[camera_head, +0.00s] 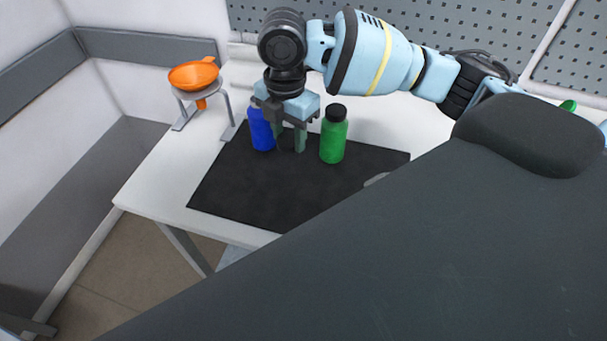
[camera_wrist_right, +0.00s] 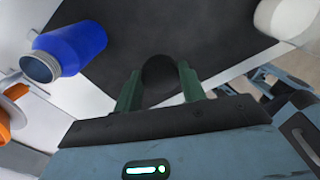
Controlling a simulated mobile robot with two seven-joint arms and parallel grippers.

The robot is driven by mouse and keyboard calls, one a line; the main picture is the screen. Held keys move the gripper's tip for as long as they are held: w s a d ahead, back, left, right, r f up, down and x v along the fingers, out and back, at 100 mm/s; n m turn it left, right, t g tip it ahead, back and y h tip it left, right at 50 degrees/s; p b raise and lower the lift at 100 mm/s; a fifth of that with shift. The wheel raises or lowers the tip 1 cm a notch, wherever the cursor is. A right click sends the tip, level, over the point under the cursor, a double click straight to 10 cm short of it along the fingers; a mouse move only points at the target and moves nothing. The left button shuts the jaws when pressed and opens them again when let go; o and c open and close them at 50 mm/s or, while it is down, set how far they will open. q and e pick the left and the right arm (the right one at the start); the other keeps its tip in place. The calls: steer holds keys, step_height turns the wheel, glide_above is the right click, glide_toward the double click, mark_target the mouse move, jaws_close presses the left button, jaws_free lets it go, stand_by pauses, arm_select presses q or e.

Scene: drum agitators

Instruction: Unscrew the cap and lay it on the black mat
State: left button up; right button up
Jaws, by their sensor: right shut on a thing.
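My right gripper (camera_head: 289,140) points down over the black mat (camera_head: 240,190), between the blue bottle (camera_head: 262,130) and the green bottle (camera_head: 333,145). In the right wrist view its two green fingers are shut on a dark round cap (camera_wrist_right: 160,76), with the mat (camera_wrist_right: 125,45) behind it. The cap is hard to make out in the head view. The blue bottle (camera_wrist_right: 75,47) shows a pale-rimmed, greyish top without a black cap in the wrist view. The green bottle has a black cap (camera_head: 336,112) on it. My left gripper is out of view.
An orange funnel (camera_head: 194,74) sits in a grey stand at the table's back left. A pale round object (camera_head: 376,180) lies at the mat's right edge, partly hidden. The mat's front left is clear. A pegboard (camera_head: 430,25) stands behind the table.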

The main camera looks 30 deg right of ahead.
mark_target(294, 174)
steer(key=n, duration=0.4)
steer(key=d+n, duration=0.1)
steer(key=n, duration=0.1)
steer(key=shift+w+d+f, duration=0.1)
steer(key=shift+w+f, duration=0.2)
steer(key=shift+f, duration=5)
steer(key=shift+f, duration=0.15)
steer(key=o, duration=1.1)
step_height(294, 174, up, 12)
steer(key=shift+r, duration=0.2)
steer(key=shift+s+f, duration=0.1)
steer(key=shift+f, duration=0.05)
